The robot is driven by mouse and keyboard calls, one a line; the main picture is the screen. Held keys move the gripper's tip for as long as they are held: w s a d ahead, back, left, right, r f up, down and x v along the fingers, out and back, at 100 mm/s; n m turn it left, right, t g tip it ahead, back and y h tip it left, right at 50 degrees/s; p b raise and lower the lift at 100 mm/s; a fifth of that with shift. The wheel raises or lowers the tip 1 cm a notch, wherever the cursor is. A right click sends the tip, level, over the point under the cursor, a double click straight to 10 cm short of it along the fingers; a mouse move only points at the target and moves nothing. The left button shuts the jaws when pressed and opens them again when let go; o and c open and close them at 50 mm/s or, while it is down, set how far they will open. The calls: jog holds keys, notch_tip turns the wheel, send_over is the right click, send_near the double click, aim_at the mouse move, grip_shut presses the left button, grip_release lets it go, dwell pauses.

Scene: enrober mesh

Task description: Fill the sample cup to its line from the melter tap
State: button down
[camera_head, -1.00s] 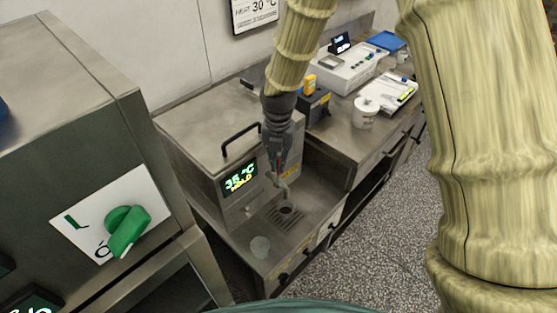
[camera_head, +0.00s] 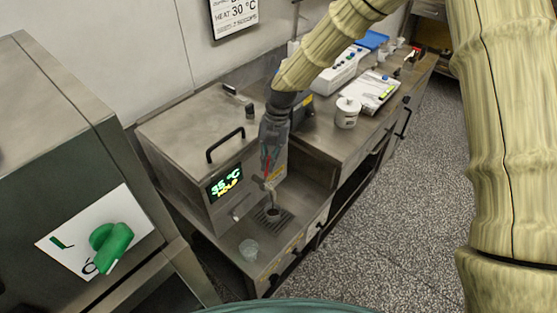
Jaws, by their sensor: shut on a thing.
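The melter (camera_head: 165,140) is a steel box with a lit display (camera_head: 225,182) reading 35 °C HOLD. My gripper (camera_head: 269,178) points down at its front and is shut on what looks like the tap handle (camera_head: 270,188); the fingers hide most of it. A small cup with a dark inside (camera_head: 273,212) stands upright on the slotted drip grate (camera_head: 262,222), below the tap. Its line and fill level are too small to tell. A clear, empty-looking cup (camera_head: 249,249) stands apart on the ledge, left of the grate.
A cabinet with a green knob (camera_head: 110,245) stands close on the left. On the right-hand counter are a white tub (camera_head: 347,113), a clipboard (camera_head: 372,92) and a white instrument (camera_head: 340,72). The speckled floor (camera_head: 380,220) on the right is clear.

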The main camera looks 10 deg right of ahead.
jog(key=shift+w+d+f+g+y, duration=0.3)
jog(key=shift+w+d+g+y, duration=0.35)
jog(key=shift+y, duration=0.25)
jog(key=c, duration=1.6)
grip_release()
jog(key=shift+c, duration=0.2)
jog(key=shift+o, duration=0.7)
jog(key=shift+w+d+r, duration=0.1)
jog(key=shift+w+r, duration=0.25)
jog(key=shift+r, duration=0.2)
jog(key=v, duration=1)
jog(key=shift+r, duration=0.35)
jog(key=shift+s+d, duration=0.1)
